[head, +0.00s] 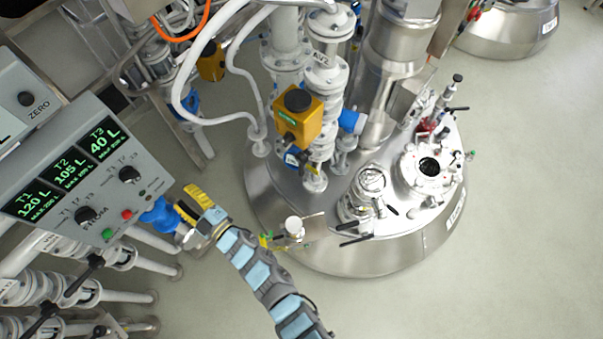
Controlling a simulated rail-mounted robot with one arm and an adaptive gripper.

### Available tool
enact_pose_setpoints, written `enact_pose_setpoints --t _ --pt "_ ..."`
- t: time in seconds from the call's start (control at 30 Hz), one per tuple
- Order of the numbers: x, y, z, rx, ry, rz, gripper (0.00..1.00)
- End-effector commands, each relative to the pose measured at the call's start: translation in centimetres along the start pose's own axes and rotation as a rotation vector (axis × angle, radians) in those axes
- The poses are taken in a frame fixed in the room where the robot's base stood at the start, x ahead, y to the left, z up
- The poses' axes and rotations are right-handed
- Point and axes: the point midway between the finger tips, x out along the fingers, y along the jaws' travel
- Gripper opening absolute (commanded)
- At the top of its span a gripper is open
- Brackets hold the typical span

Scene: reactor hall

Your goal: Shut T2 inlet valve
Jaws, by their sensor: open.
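My gripper (186,213) is at the left of the head view, beside the control panel's lower right corner. It is open, with yellow and dark parts at its end. A blue valve part (158,214) on a pale pipe lies right at the gripper's mouth. I cannot tell whether they touch. No label on this valve is readable, so I cannot tell whether it is the T2 inlet valve or how it is set. The grey control panel (150,200) has green displays; the T2 display (72,168) reads 105 L.
A large steel vessel (380,262) with fittings on its lid stands right of my arm. A yellow box (298,118) sits among its upright pipes. Several pale pipes (120,296) with black handles fill the lower left. Open floor (510,250) lies at the right.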

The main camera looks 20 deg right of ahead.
Motion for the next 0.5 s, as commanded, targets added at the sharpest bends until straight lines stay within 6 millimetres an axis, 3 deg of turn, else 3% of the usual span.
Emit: enact_pose_setpoints --t 0.03,0.2,0.4,0.5 --pt "0.5 -3.0 3.1 -0.051 -0.060 -0.060 0.51" --pt "0.6 -9.6 12.1 -0.254 -0.279 -0.255 0.51" --pt "-1.0 -14.2 21.9 -0.521 -0.525 -0.457 0.51" --pt "-2.2 -15.0 26.4 -0.664 -0.650 -0.545 0.51"
